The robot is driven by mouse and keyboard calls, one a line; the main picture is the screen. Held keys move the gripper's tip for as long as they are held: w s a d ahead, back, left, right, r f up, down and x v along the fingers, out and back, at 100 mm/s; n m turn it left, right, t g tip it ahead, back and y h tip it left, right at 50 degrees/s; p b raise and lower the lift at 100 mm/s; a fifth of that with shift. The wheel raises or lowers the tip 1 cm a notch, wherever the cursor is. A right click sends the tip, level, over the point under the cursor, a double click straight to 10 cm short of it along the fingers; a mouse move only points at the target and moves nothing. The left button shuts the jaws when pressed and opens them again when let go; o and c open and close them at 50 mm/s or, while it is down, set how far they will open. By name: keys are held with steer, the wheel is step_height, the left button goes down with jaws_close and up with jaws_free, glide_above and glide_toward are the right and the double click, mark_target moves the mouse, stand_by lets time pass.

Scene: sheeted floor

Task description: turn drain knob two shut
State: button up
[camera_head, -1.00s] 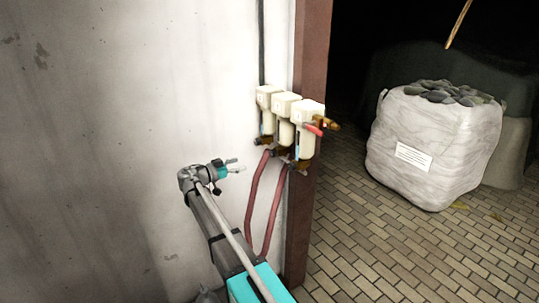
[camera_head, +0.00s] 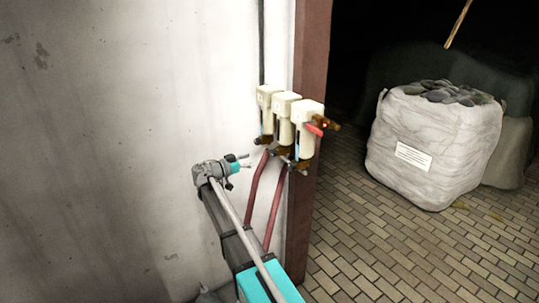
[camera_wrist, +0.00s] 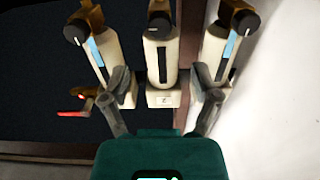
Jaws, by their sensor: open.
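Three cream filter units hang in a row on the wall edge. The middle unit (camera_head: 285,108) also shows in the wrist view (camera_wrist: 162,68), with a small label that seems to read 2. Its black round drain knob (camera_wrist: 159,26) carries a short pale mark lying roughly sideways. Similar black knobs sit on the left unit (camera_wrist: 76,31) and right unit (camera_wrist: 247,21) in the wrist view. My gripper (camera_head: 246,162) is open and empty, left of and below the units in the head view. In the wrist view its fingers (camera_wrist: 160,90) spread either side of the middle unit, short of the knob.
A red lever (camera_head: 314,129) sticks out by the nearest unit. Red hoses (camera_head: 254,190) hang below the units close to my gripper. A brown post (camera_head: 308,210) stands behind them. A white bulk bag (camera_head: 430,140) of stones stands on the brick floor at right.

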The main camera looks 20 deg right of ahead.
mark_target(271, 153)
steer(key=d, duration=0.3)
steer(key=w+d, duration=0.1)
steer(key=d, duration=0.4)
steer(key=shift+w+d, duration=0.3)
steer(key=shift+w, duration=0.05)
steer(key=shift+c, duration=0.3)
jaws_close()
